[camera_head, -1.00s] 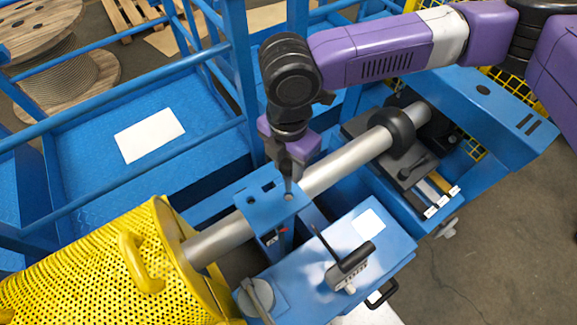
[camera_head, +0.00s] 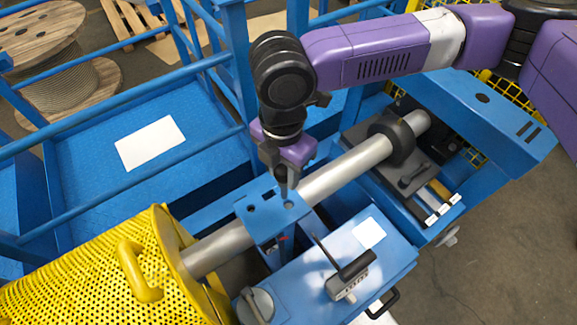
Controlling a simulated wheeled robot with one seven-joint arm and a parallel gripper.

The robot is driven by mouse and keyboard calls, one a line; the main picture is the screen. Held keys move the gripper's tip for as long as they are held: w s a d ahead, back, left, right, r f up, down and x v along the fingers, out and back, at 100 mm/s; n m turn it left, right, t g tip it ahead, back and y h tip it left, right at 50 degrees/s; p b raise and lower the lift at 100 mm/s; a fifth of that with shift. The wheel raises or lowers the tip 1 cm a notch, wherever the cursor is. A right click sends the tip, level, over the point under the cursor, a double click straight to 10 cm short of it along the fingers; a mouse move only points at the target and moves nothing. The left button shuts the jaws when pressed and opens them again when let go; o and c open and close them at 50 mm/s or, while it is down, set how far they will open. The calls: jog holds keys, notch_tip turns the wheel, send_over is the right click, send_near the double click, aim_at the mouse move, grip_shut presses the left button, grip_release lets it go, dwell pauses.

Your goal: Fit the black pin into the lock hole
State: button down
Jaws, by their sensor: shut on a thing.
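My gripper (camera_head: 286,189) points down over the right end of the blue bracket plate (camera_head: 270,222), in front of the silver shaft. It is shut on a thin dark piece, which I take to be the black pin (camera_head: 285,183); the fingers hide most of it. The plate has several dark holes. The lock hole (camera_head: 289,204) seems to be the one at the right end, right below the fingertips. I cannot tell whether the pin's lower end is in the hole or just above it.
The silver shaft (camera_head: 345,177) runs from the yellow perforated guard (camera_head: 95,275) to a black collar (camera_head: 390,137). A black-handled tool (camera_head: 350,275) stands on the blue box in front. Blue rails (camera_head: 120,108) stand at the left.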

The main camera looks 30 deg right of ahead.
jog(key=w+a+r+n+b, duration=0.1)
jog(key=w+a+n+b, duration=0.1)
jog(key=w+a+n, duration=0.2)
jog(key=a+n, duration=0.1)
jog(key=a, duration=0.2)
jog(key=shift+w+a+n, duration=0.2)
jog(key=shift+w+n, duration=0.1)
jog(key=shift+n, duration=0.1)
jog(key=shift+r, duration=0.1)
jog(key=shift+f+b, duration=2)
jog(key=shift+f, duration=0.95)
jog(key=shift+f+b, duration=2.55)
jog(key=shift+f, duration=1.55)
